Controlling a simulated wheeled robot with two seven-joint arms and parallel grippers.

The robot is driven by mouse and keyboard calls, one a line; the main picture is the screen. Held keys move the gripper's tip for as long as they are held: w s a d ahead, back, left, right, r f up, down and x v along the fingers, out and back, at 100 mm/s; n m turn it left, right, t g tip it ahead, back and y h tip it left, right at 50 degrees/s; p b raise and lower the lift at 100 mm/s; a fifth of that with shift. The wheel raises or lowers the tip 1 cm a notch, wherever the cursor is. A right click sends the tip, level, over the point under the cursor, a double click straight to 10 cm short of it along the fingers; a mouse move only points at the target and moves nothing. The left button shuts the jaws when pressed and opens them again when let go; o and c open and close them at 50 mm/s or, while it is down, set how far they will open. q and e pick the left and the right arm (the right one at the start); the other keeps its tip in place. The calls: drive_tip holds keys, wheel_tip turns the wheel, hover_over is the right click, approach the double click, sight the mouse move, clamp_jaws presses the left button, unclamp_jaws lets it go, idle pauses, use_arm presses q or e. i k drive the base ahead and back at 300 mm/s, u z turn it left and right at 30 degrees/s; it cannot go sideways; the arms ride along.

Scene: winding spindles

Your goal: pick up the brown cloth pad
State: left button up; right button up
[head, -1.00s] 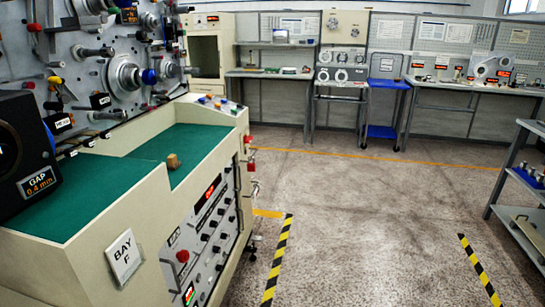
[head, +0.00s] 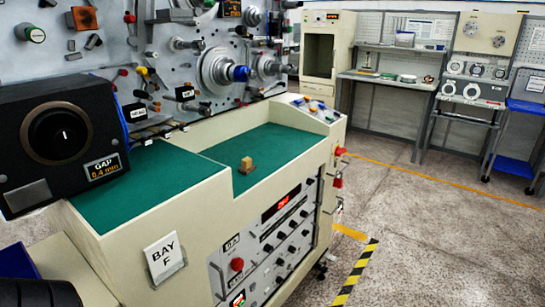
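A small brown, block-like piece (head: 246,165) sits on the green top (head: 272,148) of the cream machine bench, near the step in its front edge. It is the only thing here that could match the brown cloth pad, but it is too small to tell whether it is cloth. Neither of my grippers shows in the head view.
A black box labelled GAP 0.4 mm (head: 62,140) stands at the bench's left end. A panel with spindles and knobs (head: 212,72) rises behind the green top. A BAY F sign (head: 165,258) is on the front. Open floor (head: 430,240) lies to the right.

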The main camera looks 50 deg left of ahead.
sight(247, 168)
drive_tip(key=i, duration=2.75)
drive_tip(key=u, duration=3.2)
